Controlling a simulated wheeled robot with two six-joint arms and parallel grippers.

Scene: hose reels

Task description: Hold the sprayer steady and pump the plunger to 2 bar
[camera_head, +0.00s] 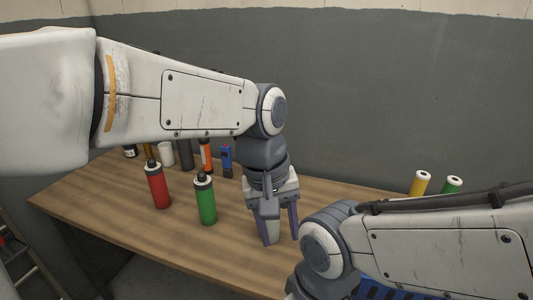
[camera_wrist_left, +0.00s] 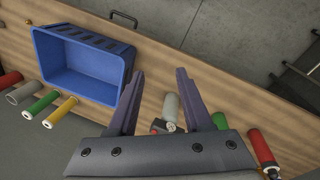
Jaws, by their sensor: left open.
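A pale grey bottle with a dark and red head, which looks like the sprayer (camera_wrist_left: 171,106), is on the wooden table in the left wrist view. In the head view its pale body (camera_head: 273,233) shows low between the fingers of my left gripper (camera_head: 279,232). My left gripper is open and points down over it. In the left wrist view the bottle appears between the two fingers (camera_wrist_left: 160,95), nearer the right one. I cannot tell whether either finger touches it. The plunger and any gauge cannot be made out. My right gripper is out of view below the frame; only its arm shows.
A red bottle (camera_head: 158,187) and a green bottle (camera_head: 205,202) stand left of my left gripper. An orange bottle (camera_head: 206,157) and a blue item (camera_head: 227,161) stand behind. A blue crate (camera_wrist_left: 85,62) sits right of the sprayer in the head view, partly behind my right arm.

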